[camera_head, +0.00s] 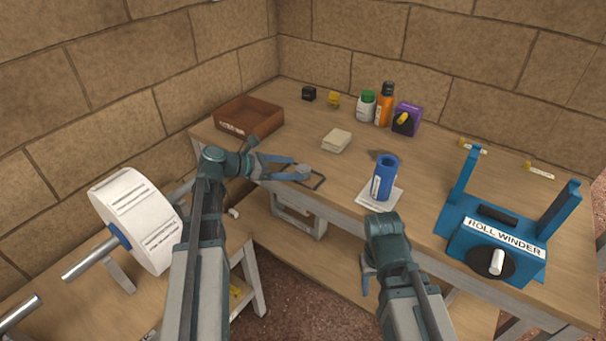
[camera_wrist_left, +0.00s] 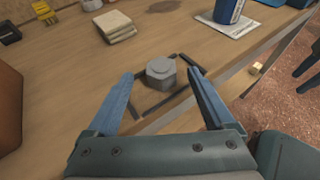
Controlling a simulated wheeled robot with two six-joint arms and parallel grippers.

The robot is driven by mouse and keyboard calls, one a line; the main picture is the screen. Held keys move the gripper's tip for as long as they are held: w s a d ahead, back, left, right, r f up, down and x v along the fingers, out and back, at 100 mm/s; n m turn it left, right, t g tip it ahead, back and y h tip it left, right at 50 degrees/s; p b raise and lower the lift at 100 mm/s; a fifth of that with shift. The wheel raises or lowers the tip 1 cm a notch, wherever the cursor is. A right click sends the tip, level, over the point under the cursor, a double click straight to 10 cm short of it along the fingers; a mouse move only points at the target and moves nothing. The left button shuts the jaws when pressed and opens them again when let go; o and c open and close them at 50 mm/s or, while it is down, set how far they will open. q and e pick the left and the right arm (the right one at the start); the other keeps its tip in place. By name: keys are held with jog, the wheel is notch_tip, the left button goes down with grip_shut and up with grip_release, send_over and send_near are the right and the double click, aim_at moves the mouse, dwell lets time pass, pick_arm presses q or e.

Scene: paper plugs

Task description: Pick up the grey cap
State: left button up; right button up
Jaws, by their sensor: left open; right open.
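The grey cap (camera_wrist_left: 161,69) is a small faceted piece standing on the wooden table, within a dark square outline. It also shows in the head view (camera_head: 304,171), partly beside my finger. My left gripper (camera_wrist_left: 160,76) is open and empty. Its two blue fingers point at the cap, with the tips on either side of it in the wrist view; I cannot tell whether they touch it. In the head view this gripper (camera_head: 299,169) hangs low over the table's front left part. My right gripper (camera_head: 367,283) is in front of the table, its fingers partly hidden by its wrist.
A blue tube (camera_head: 384,179) stands on a white sheet (camera_head: 366,201) right of the cap. A beige pad stack (camera_head: 337,140) lies behind. A brown tray (camera_head: 272,121) is at the back left, a blue roll winder (camera_head: 496,246) at the right. Bottles stand at the back.

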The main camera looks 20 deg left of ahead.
aim_at(301, 169)
pick_arm(q)
jog(key=b+x, duration=0.1)
jog(key=x, duration=0.3)
jog(key=shift+f, duration=0.2)
grip_shut()
jog(key=shift+r, duration=0.25)
